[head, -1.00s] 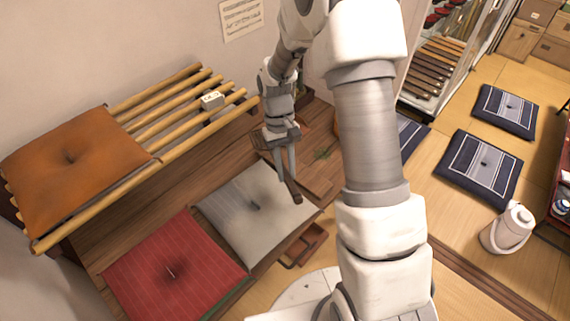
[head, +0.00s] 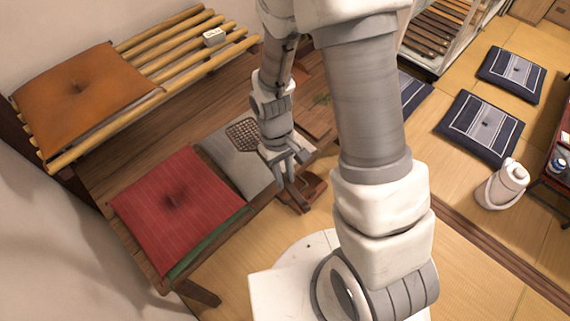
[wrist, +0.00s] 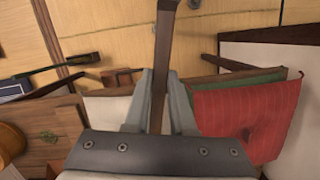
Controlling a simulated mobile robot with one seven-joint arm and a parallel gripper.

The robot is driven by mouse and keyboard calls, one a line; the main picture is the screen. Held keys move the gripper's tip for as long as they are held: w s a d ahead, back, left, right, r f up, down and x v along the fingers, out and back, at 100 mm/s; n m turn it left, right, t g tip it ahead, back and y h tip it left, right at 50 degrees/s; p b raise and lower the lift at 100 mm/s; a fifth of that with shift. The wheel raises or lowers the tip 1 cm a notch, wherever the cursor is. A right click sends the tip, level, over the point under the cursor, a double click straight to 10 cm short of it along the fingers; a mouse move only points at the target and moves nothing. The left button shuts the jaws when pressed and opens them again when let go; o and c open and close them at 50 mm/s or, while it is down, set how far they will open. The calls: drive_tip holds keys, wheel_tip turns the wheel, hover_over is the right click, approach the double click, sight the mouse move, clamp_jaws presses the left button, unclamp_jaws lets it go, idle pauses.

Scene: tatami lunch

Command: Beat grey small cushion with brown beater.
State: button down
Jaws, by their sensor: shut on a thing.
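The grey small cushion (head: 240,170) lies on the dark wooden bench, beside the red cushion and partly behind my arm. My gripper (head: 293,178) is at the cushion's right side and is shut on the handle of the brown beater. The beater's lattice head (head: 243,134) shows over the cushion's far part, left of my wrist; I cannot tell whether it touches the cloth. In the wrist view, the brown beater handle (wrist: 160,75) stands between my two fingers. The lattice head is hidden there.
The red cushion (head: 180,205) lies on top of a green one (head: 205,245) at the bench's near end. An orange cushion (head: 80,90) rests on a bamboo rack (head: 180,65) with a small white box. Navy cushions (head: 480,125) and a white pot (head: 502,185) stand on the floor at right.

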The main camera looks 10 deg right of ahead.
drive_tip(key=shift+s+a+f, duration=0.1)
drive_tip(key=shift+s, duration=0.4)
wheel_tip(320, 180, down, 8)
drive_tip(key=w+g+b, duration=0.1)
drive_tip(key=g+b, duration=0.1)
drive_tip(key=b, duration=0.3)
drive_tip(key=r+p, duration=0.1)
drive_tip(key=r, duration=0.1)
drive_tip(key=r+t+p, duration=0.1)
drive_tip(key=r+p, duration=0.1)
drive_tip(key=r, duration=0.1)
drive_tip(key=s+r+t+p, duration=0.1)
drive_tip(key=r, duration=0.2)
drive_tip(key=shift+r+p, duration=0.15)
drive_tip(key=shift+p, duration=0.25)
